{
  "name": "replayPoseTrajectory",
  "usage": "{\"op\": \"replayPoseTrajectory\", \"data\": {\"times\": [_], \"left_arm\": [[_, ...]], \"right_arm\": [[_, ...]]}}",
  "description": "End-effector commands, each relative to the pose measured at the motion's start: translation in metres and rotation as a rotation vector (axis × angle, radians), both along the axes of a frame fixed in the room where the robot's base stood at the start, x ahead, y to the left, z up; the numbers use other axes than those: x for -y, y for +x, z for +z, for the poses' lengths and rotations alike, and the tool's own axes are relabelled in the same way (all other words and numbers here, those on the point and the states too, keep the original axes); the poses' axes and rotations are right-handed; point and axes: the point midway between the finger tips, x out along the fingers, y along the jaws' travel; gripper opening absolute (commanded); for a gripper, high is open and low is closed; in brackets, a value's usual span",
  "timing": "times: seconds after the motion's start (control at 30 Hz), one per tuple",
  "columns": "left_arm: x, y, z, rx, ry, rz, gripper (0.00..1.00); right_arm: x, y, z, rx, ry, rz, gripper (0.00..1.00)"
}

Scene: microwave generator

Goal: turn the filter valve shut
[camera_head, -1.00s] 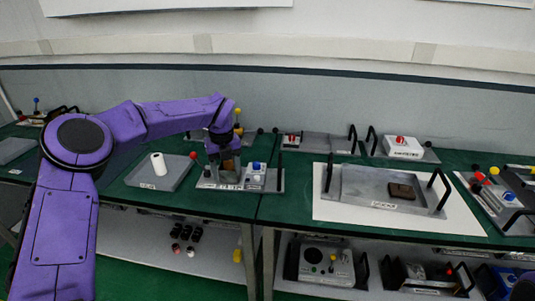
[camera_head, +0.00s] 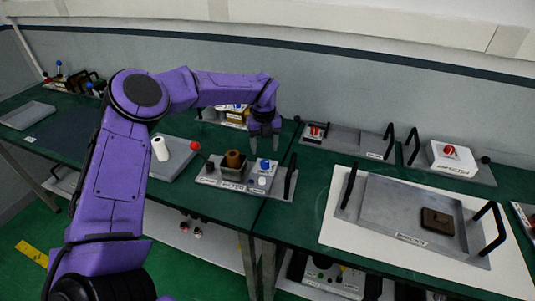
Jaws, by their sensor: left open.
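The filter unit (camera_head: 232,187) is a grey tray with small labels on the green bench. Which part is the valve I cannot tell for sure. My left gripper (camera_head: 264,148) points down, open and empty, at the back right of the unit, just above or behind the blue-topped part. Contact cannot be made out. My right gripper is not in view.
A grey tray with a white roll (camera_head: 160,149) lies left of the unit. A black handle (camera_head: 291,177) stands at its right end. Further right are a large grey tray (camera_head: 390,207) with a brown block and a white box with a red button (camera_head: 452,158). Yellowish items sit behind my forearm.

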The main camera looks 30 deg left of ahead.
Motion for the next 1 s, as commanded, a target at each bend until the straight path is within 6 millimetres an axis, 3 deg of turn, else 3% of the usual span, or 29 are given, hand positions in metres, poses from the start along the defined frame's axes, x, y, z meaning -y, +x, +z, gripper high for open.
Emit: {"op": "replayPoseTrajectory", "data": {"times": [0.1, 0.3, 0.6, 0.63, 0.8, 1.0], "left_arm": [[0.001, 0.004, -0.026, -0.009, 0.002, -0.001, 0.61], [-0.001, 0.006, -0.059, -0.008, 0.002, 0.002, 0.61], [-0.002, 0.005, -0.066, -0.007, 0.001, 0.006, 0.61], [-0.002, 0.005, -0.066, -0.007, 0.001, 0.005, 0.58], [-0.002, 0.005, -0.066, -0.006, 0.002, 0.005, 0.04], [-0.002, 0.005, -0.066, -0.006, 0.002, -0.002, 0.05]], "right_arm": [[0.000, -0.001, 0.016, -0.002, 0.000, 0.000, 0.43], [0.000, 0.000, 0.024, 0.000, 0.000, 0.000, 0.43], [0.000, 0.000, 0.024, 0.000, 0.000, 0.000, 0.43], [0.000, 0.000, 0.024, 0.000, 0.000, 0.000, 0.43], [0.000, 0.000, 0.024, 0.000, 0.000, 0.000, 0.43], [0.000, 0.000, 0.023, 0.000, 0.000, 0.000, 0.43]]}}
